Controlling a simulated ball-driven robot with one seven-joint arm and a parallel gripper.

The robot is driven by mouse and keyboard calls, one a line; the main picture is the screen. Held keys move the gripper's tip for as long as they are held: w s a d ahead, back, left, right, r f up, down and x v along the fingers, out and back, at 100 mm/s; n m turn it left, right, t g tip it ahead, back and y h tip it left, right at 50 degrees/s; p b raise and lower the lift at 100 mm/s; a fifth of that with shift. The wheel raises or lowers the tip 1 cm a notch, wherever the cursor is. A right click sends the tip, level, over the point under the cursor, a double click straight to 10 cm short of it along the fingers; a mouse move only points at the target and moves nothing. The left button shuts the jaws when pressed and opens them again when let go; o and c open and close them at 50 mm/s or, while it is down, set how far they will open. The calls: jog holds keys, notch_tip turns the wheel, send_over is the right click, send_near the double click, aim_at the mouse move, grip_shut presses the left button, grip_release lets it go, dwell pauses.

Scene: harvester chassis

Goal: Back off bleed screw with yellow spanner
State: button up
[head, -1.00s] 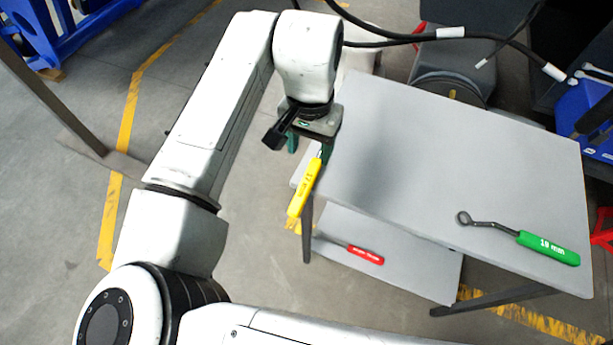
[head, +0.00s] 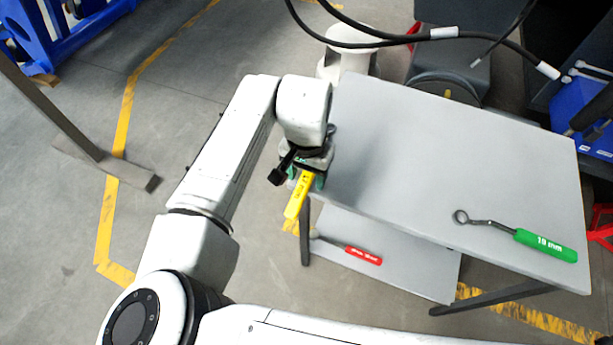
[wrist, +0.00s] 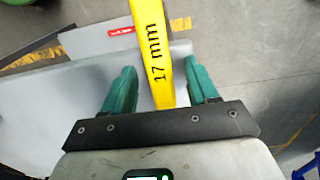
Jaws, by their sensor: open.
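The yellow spanner (head: 297,199), marked 17 mm, sticks out past the left edge of the grey table (head: 440,150). Its far end is hidden under my gripper in the head view. In the wrist view its yellow handle (wrist: 152,45) runs between the two green fingers, with a gap on each side. My gripper (head: 306,180) is open over the spanner at the table's left edge; its fingers also show in the wrist view (wrist: 160,78). I cannot make out the bleed screw in either view.
A green 19 mm spanner (head: 545,244) lies at the table's front right. A red-handled tool (head: 363,255) lies on the lower shelf (head: 420,281). Black cables (head: 390,42) hang over the table's far side. The middle of the tabletop is clear.

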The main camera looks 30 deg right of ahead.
jog(key=shift+c, duration=0.2)
grip_shut()
jog(key=shift+r, duration=0.1)
dwell(0.5)
jog(key=shift+r, duration=0.55)
jog(key=s+d+r, duration=0.2)
jog(key=s+r, duration=0.9)
jog(key=s, duration=0.2)
jog(key=shift+s+r, duration=0.4)
